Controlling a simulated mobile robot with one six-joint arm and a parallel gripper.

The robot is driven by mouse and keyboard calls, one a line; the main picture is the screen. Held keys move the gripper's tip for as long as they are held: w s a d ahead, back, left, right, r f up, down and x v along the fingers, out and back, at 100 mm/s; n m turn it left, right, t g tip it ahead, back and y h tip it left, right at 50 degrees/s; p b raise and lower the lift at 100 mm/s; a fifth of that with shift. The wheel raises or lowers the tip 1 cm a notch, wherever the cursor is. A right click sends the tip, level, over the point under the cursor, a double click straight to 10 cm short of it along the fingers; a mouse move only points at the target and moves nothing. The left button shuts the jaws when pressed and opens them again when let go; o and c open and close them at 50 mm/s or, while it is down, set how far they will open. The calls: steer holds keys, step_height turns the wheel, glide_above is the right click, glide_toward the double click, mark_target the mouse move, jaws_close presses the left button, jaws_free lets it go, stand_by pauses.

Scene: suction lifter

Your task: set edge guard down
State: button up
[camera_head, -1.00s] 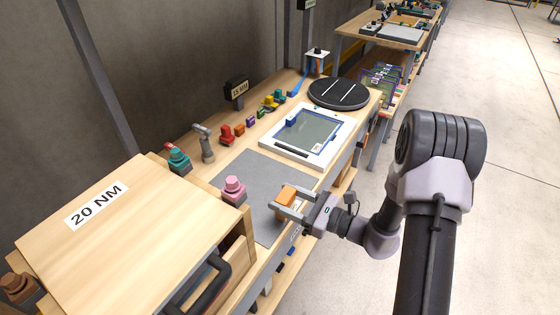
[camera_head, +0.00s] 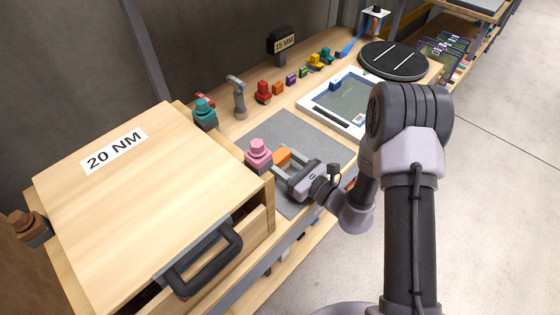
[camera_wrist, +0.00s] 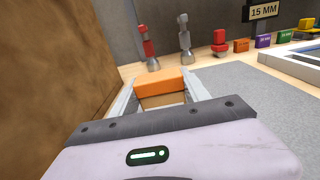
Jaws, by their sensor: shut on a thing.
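An orange block (camera_head: 283,156), which I take to be the edge guard, sits between the fingertips of my gripper (camera_head: 281,163). It also shows in the wrist view (camera_wrist: 160,84), spanning the gap between the two fingers. My gripper is shut on it, over the left part of the grey mat (camera_head: 317,137), close to the wooden cabinet. I cannot tell whether the block touches the mat. The mat also shows in the wrist view (camera_wrist: 258,88), to the right of my gripper.
A wooden cabinet (camera_head: 130,190) marked 20 NM stands at the left, with a pink knobbed piece (camera_head: 258,153) at its corner beside my gripper. A white-framed panel (camera_head: 313,106) and a black turntable (camera_head: 393,60) lie farther back. The mat's right part is clear.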

steer(key=shift+r, duration=0.15)
steer(key=o, duration=1.4)
steer(key=shift+c, duration=0.2)
steer(key=shift+r, duration=0.2)
steer(key=p+v, duration=0.2)
steer(key=v, duration=1)
steer(key=shift+f, duration=0.15)
